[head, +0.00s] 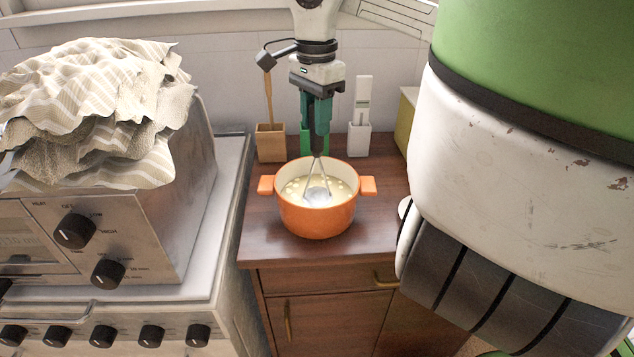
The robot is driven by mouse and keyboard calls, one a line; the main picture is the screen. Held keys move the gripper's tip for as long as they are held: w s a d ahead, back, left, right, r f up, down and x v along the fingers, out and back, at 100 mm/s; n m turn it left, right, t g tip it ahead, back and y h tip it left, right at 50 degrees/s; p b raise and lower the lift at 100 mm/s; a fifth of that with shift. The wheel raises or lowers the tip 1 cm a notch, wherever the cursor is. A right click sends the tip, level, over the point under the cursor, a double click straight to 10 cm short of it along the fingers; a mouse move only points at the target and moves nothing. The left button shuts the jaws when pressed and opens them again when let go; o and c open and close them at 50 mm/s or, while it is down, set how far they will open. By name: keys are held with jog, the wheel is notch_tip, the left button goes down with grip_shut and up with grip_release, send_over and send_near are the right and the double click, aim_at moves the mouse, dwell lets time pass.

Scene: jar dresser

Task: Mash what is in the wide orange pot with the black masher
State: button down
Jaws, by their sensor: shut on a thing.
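The wide orange pot (317,218) stands on the brown dresser top, with a block handle on each side. Pale yellowish contents with lighter lumps (295,188) show inside it. My gripper (317,128) is above the pot, pointing down, shut on the black masher (318,150). The masher is about upright, with its metal wires reaching down into the pot. Its grey head (317,194) is among the contents. Whether the head touches the pot's bottom cannot be told.
A steel oven with crumpled striped cloth (95,110) is at left. The dresser top (375,228) is bare around the pot's front.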

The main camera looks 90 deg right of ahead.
aim_at(316, 152)
jog(key=shift+f+b, duration=1.4)
jog(key=shift+f, duration=0.4)
jog(key=shift+r+p, duration=1.15)
jog(key=shift+r, duration=1.2)
jog(key=shift+f, duration=0.1)
notch_tip(316, 152, down, 5)
jog(key=b, duration=0.4)
jog(key=shift+r, duration=0.2)
jog(key=shift+r+p, duration=1.15)
jog(key=shift+r, duration=1.2)
jog(key=shift+f, duration=0.1)
